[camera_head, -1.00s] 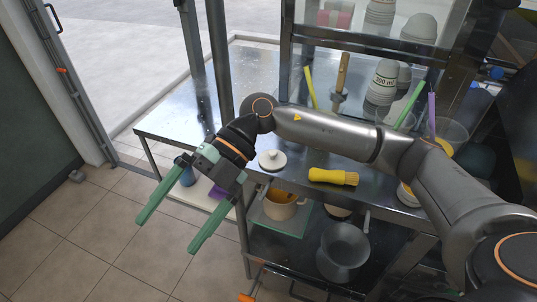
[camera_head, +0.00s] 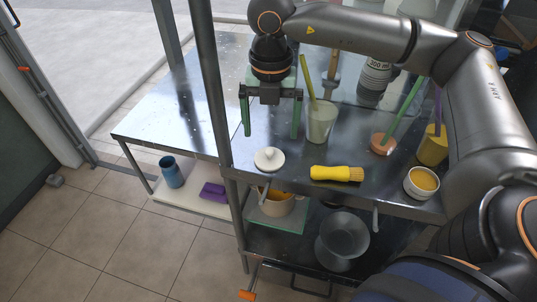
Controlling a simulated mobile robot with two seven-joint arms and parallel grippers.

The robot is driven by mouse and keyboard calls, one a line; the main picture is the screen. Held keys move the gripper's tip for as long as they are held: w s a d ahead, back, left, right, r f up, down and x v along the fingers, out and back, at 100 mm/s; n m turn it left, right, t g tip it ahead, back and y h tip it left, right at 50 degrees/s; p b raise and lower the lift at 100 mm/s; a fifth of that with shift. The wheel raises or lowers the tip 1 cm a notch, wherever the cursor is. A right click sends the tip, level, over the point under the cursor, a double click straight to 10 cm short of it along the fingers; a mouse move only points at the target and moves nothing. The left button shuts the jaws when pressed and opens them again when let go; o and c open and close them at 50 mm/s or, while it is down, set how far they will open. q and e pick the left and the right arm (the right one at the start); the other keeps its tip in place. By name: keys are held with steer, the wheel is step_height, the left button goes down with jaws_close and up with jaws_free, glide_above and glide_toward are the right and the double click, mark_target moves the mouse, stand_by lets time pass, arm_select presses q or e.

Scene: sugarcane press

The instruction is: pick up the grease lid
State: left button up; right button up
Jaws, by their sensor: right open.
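The grease lid looks to be the small white round lid with a knob (camera_head: 269,159), lying on the metal shelf top near its front left corner. My right gripper (camera_head: 271,132) is open and empty, its two green fingers pointing down. In the picture it is just above and behind the lid, with the lid apart from the fingers. My left gripper is not in view.
A yellow brush (camera_head: 335,174) lies right of the lid. A pale cup with a stick (camera_head: 321,122) stands close to the gripper's right finger. A white bowl (camera_head: 421,183) is at the right. A metal post (camera_head: 210,85) rises at the left.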

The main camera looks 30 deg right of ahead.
mark_target(270, 149)
steer(key=shift+w+f+p, duration=0.15)
steer(key=shift+f+p, duration=0.35)
steer(key=shift+f, duration=3)
steer(key=shift+r, duration=0.1)
steer(key=c, duration=1.1)
